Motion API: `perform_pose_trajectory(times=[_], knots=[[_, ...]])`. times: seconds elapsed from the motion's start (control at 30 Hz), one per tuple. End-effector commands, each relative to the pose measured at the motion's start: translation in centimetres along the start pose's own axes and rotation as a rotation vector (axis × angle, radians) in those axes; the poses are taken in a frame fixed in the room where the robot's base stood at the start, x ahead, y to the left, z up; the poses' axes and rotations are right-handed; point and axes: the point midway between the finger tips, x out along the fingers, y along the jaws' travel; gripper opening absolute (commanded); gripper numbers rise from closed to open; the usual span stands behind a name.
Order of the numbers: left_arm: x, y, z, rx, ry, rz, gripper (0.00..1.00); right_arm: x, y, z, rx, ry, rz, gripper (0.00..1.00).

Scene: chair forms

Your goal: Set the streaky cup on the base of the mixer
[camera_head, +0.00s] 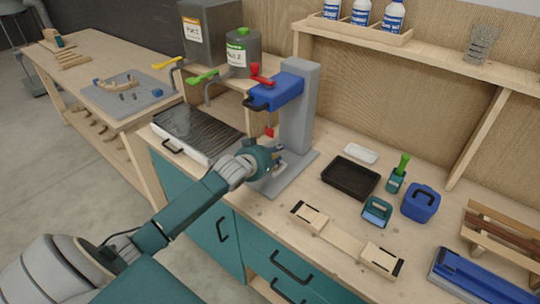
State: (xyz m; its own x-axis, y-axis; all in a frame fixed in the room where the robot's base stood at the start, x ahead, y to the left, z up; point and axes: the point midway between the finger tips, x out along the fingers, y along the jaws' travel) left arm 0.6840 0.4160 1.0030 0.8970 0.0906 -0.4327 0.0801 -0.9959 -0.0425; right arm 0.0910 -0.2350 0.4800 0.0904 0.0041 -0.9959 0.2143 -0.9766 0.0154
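The mixer (298,105) is a grey column with a blue head, a red handle on top and a red tip below. Its flat grey base (292,176) rests on the workbench. My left gripper (279,160) is at the base, under the blue head. Its wrist hides most of the fingers, so I cannot tell whether they are open or hold something. A small pale shape shows beside the fingers, too small to identify. I cannot make out a streaky cup for certain; a see-through, cup-like stack (482,43) stands on the upper shelf. My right gripper is not in view.
A wooden form (345,241) lies in front. Two dispensers (242,52) with coloured taps are behind left.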

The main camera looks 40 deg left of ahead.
Motion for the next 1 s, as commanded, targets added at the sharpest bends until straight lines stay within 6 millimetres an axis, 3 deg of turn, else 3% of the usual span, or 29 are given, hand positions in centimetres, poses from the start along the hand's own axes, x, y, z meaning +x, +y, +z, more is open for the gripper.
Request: perform_pose_trajectory(times=[0.6, 0.8, 1.0], knots=[[-10.2, 0.0, 0.2, 0.001, -0.001, 0.001, 0.27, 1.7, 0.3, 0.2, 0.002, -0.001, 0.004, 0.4], [-11.5, 0.0, 0.0, 0.001, 0.0, 0.0, 0.27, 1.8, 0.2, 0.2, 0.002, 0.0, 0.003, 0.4], [-11.6, 0.0, -0.1, 0.0, 0.0, 0.0, 0.27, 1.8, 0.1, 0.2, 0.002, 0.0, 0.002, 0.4]])
